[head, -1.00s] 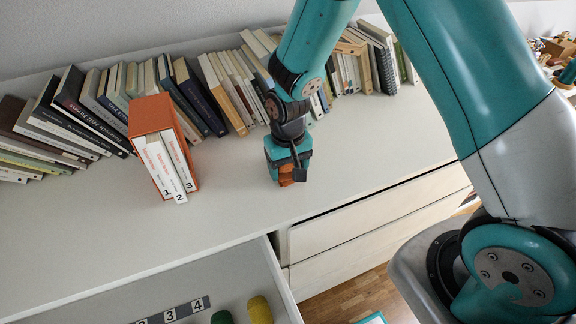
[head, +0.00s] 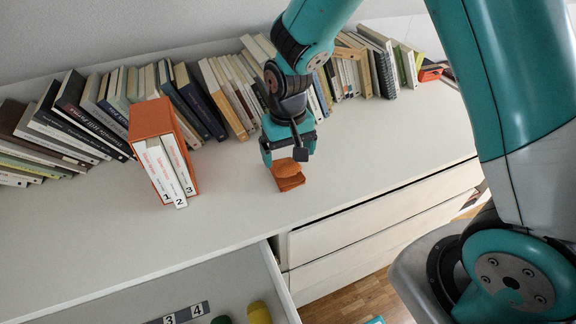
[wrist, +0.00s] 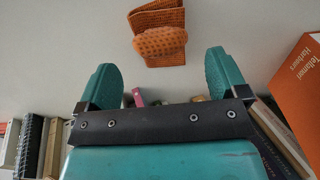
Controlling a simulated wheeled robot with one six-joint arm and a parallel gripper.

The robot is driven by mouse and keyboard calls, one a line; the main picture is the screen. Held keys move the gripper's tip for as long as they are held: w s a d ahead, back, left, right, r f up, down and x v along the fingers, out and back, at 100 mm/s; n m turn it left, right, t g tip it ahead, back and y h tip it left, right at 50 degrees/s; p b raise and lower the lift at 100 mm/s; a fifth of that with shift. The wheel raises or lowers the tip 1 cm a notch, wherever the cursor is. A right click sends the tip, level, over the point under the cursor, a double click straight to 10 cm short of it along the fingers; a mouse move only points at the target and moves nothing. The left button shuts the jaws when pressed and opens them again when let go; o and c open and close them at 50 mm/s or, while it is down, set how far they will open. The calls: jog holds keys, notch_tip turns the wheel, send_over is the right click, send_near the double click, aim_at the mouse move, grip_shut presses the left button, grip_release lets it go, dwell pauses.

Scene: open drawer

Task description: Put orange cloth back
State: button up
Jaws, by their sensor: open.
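The orange cloth (head: 288,177) lies folded in a small crumpled heap on the white cabinet top, right of the orange book box. In the wrist view the cloth (wrist: 160,36) shows beyond the fingertips, roughly centred between them. My gripper (head: 288,155) is open and empty just behind and above the cloth, apart from it. Its two teal fingers also show in the wrist view (wrist: 164,72), spread wide with nothing between them. Part of the open drawer (head: 279,283) shows at the bottom of the head view.
An orange box (head: 150,120) holding white numbered books stands left of the cloth. A row of leaning books (head: 195,97) lines the wall behind. The drawer holds a number strip (head: 182,314) and a yellow object (head: 259,313). The cabinet top in front is clear.

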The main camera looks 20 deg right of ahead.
aim_at(288, 165)
notch_tip(288, 165, up, 5)
jog(key=shift+r, duration=0.2)
jog(key=s+a+r+n+y, duration=0.2)
jog(key=s+r, duration=0.4)
jog(key=s, duration=0.4)
jog(key=s+a+r+n+y, duration=0.2)
jog(key=s+r+n, duration=0.3)
jog(key=s, duration=0.6)
notch_tip(288, 165, up, 2)
jog(key=shift+a+r, duration=0.1)
jog(key=shift+a, duration=0.2)
